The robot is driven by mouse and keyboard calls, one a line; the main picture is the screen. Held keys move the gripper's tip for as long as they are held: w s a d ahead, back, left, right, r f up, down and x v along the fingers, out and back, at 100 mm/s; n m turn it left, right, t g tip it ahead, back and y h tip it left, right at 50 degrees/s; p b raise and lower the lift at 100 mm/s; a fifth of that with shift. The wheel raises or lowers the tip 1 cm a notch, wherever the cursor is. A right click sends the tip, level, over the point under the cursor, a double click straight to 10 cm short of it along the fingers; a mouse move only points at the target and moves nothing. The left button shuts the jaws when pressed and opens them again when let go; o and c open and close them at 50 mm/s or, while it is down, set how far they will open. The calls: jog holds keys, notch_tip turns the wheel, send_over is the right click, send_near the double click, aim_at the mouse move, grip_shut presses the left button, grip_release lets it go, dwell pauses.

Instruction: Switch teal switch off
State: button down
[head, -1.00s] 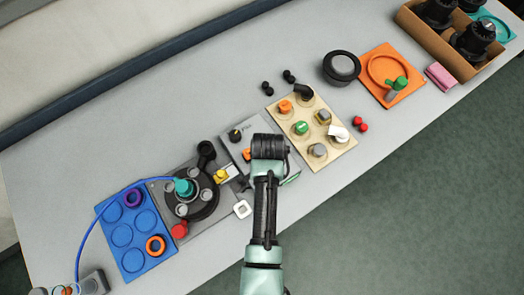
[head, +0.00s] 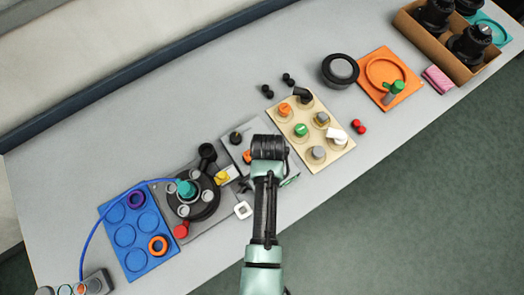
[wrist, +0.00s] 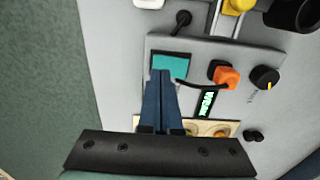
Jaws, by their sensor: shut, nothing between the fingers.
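The teal switch (wrist: 170,64) is a flat teal rectangle at the left corner of a grey control panel (wrist: 205,68) in the wrist view. My gripper (wrist: 162,74) is shut and empty. Its dark blue fingertips overlap the lower edge of the teal switch in the wrist view; I cannot tell whether they touch it. In the head view my arm's end covers part of the same panel (head: 236,137) and hides the teal switch and the fingers.
The panel also carries an orange switch (wrist: 226,76), a black knob (wrist: 265,77) and a lit green display (wrist: 206,103). A beige board (head: 337,152) with several knobs lies to the right in the head view. A dark round fixture (head: 205,200) and a blue tray (head: 133,260) lie left.

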notch_tip(320, 180, up, 5)
jog(key=p, duration=0.4)
jog(key=shift+f, duration=0.1)
dwell(0.5)
jog(key=w+r+n+t+b, duration=0.35)
jog(key=w+r+t, duration=0.35)
jog(key=w+r, duration=0.65)
jog(key=w+r+n+t+b, duration=0.1)
jog(key=w+r+t+b, duration=0.2)
jog(key=r, duration=0.5)
jog(key=w+r+n+t, duration=0.1)
jog(key=w+r+t, duration=0.2)
jog(key=w+r, duration=0.4)
jog(key=s+r+n+t+b, duration=0.3)
jog(key=r+t, duration=0.4)
jog(key=r, duration=1.3)
jog(key=s+r+n+t+b, duration=0.2)
jog(key=s+r+t, duration=0.5)
jog(key=s+r, duration=0.9)
jog(key=shift+s+r+b, duration=0.25)
jog(key=shift+r+b, duration=0.05)
jog(key=shift+b, duration=0.2)
